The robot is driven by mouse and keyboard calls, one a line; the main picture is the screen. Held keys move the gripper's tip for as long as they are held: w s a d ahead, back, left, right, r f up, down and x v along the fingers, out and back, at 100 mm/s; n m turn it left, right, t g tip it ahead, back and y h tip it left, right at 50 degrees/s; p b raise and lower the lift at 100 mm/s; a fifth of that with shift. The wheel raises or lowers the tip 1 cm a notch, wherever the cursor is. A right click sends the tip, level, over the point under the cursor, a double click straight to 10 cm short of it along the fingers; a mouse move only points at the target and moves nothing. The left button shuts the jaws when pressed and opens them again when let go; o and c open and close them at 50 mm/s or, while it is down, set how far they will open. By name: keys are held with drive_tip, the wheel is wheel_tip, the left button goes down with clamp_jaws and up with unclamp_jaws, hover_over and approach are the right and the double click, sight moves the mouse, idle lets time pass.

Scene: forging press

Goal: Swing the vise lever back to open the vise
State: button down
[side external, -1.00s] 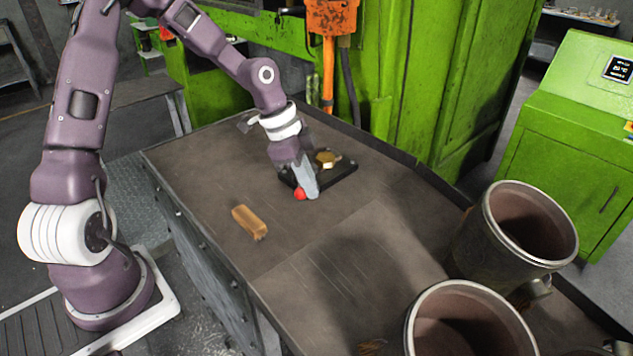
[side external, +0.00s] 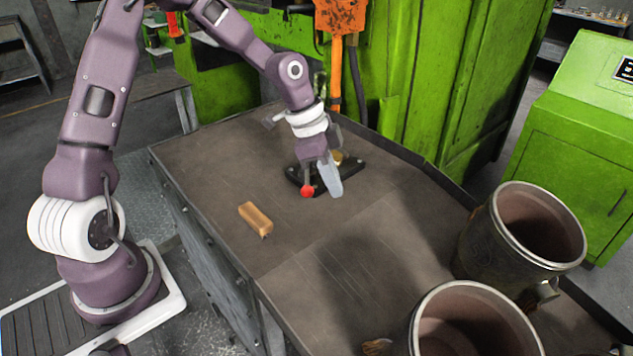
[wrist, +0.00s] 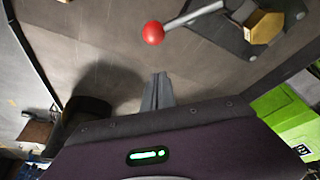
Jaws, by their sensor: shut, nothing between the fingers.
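The vise is a low black base (side external: 351,178) with a brass-coloured part (side external: 338,157) on it, standing on the bench. Its lever ends in a red ball knob (side external: 307,191). In the wrist view the grey lever rod (wrist: 195,15) runs from the knob (wrist: 152,33) up and right to the vise (wrist: 270,42) and its brass part (wrist: 262,28). My gripper (side external: 335,193) is shut and empty, pointing down just right of the knob in the side view. In the wrist view the fingertips (wrist: 158,77) are below the knob, with a visible gap. My gripper partly hides the vise in the side view.
An orange-brown block (side external: 256,219) lies on the bench (side external: 220,165) left of the vise. Two large metal pots (side external: 520,235) (side external: 470,325) stand at the right and front. The green press (side external: 440,90) rises behind the bench. The bench middle is clear.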

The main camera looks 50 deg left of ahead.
drive_tip(key=v, duration=1)
drive_tip(key=shift+w+a, duration=0.1)
drive_tip(key=s+d+r+n+t+y, duration=0.1)
drive_tip(key=s+r+n, duration=0.1)
drive_tip(key=s, duration=0.6)
drive_tip(key=s+d+r+n+t+y, duration=0.1)
drive_tip(key=s+n, duration=0.3)
drive_tip(key=s, duration=0.4)
drive_tip(key=s+d+r+n+t+y, duration=0.1)
drive_tip(key=s+r+n, duration=0.2)
drive_tip(key=s, duration=0.5)
drive_tip(key=shift+d+r+n, duration=0.35)
drive_tip(key=shift+d+n, duration=0.05)
drive_tip(key=shift+n, duration=0.1)
drive_tip(key=shift+s, duration=0.1)
